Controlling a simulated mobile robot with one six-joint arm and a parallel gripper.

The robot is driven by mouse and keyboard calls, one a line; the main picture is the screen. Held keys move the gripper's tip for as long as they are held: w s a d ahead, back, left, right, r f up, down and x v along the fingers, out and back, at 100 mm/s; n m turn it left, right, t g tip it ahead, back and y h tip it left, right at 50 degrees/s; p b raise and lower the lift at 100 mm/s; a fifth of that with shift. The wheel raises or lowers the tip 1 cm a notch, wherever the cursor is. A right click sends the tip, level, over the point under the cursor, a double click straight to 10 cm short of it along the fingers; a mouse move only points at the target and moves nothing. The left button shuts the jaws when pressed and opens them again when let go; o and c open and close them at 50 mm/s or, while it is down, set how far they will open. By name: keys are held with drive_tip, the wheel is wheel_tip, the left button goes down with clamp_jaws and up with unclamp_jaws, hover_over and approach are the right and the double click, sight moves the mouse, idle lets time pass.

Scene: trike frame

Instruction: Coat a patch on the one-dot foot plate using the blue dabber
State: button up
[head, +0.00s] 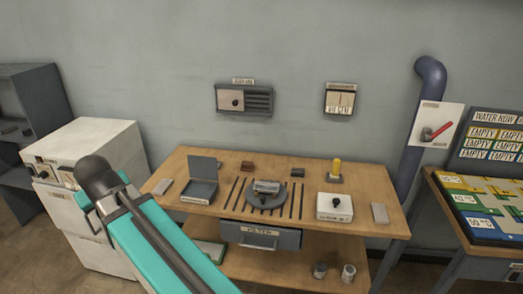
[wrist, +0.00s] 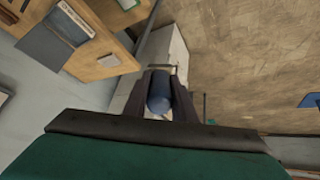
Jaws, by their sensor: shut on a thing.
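In the wrist view my gripper (wrist: 163,82) is shut on a blue cylindrical thing, which looks like the blue dabber (wrist: 159,97). The dabber sits between the two dark fingers, and its far end is hard to make out. It is held clear of the bench. In the head view a grey block or plate (head: 266,186) sits on a round dark turntable (head: 265,202) in the middle of the wooden bench. No dot marking is readable, so I cannot tell which part is the one-dot foot plate.
A white cabinet (head: 95,150) stands left. A blue pipe (head: 408,150) rises behind the right end.

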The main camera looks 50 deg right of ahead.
drive_tip(key=shift+d, duration=0.15)
drive_tip(key=w+d+f+m, duration=0.1)
drive_tip(key=w+d, duration=0.2)
drive_tip(key=d, duration=1.1)
drive_tip(key=s+d+m, duration=0.1)
drive_tip(key=s+d, duration=0.2)
drive_tip(key=d, duration=1)
drive_tip(key=s+d+m+y+p, duration=0.1)
drive_tip(key=s+d, duration=0.3)
drive_tip(key=d, duration=1)
drive_tip(key=s+d+f+m, duration=0.1)
drive_tip(key=s+d, duration=0.3)
drive_tip(key=d, duration=1)
drive_tip(key=shift+y, duration=0.4)
drive_tip(key=shift+f, duration=0.2)
drive_tip(key=shift+f+b, duration=1)
drive_tip(key=shift+f, duration=1.4)
